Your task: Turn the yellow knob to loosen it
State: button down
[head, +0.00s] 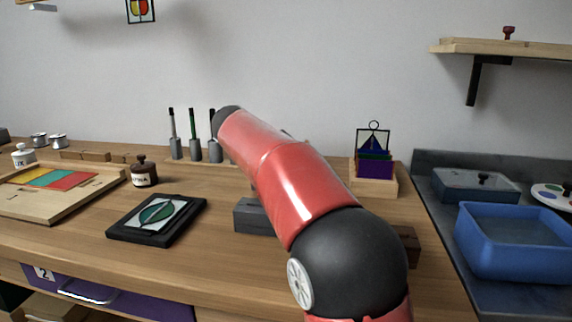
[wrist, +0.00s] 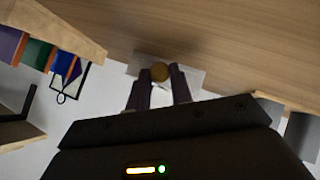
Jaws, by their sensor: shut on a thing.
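The yellow knob (wrist: 160,71) is a small round piece in the wrist view, on a pale grey piece (wrist: 196,76) at the edge of the wooden surface. My gripper (wrist: 161,77) has its two dark fingers on either side of the knob and is shut on it. The fingers cover the knob's sides, so I cannot see how far it is turned. In the head view my red arm hides both the knob and my gripper.
The wooden bench (head: 110,262) holds a dark framed panel (head: 120,230), a grey block (head: 250,216) and a wooden rack (head: 375,186) of coloured panes. Blue bins (head: 510,262) stand at right. A wooden shelf (head: 520,48) is on the wall.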

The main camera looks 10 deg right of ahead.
jog(key=c, duration=1.2)
grip_release()
jog(key=shift+c, duration=0.2)
